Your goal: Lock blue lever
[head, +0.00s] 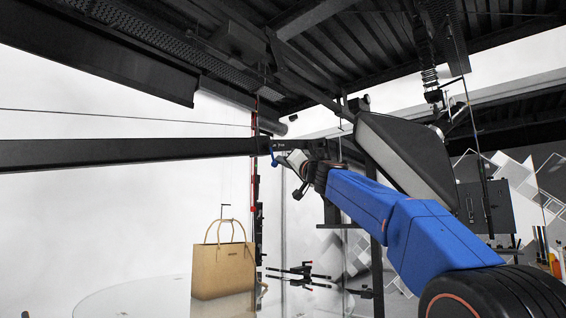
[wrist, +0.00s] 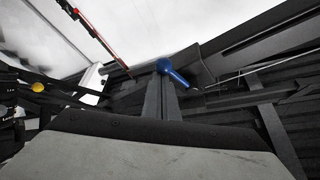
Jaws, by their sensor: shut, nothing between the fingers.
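The blue lever (head: 273,156) is small in the head view and hangs at the right end of a long dark horizontal beam (head: 130,153), by a vertical post. In the wrist view the blue lever (wrist: 172,72) is near the middle, with a round hub at its upper left and its handle slanting down to the right. My gripper (head: 285,160) is shut and empty at the end of my blue arm, just right of the lever in the head view. Whether it touches the lever I cannot tell. In the wrist view a broad grey-and-black body fills the bottom and the fingertips are not clear.
A red and black vertical post (head: 255,180) stands beside the beam end. A tan paper bag (head: 222,268) stands on a round glass turntable (head: 120,298) below. A large softbox lamp (head: 405,155) hangs close behind my arm. Dark ceiling beams run overhead.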

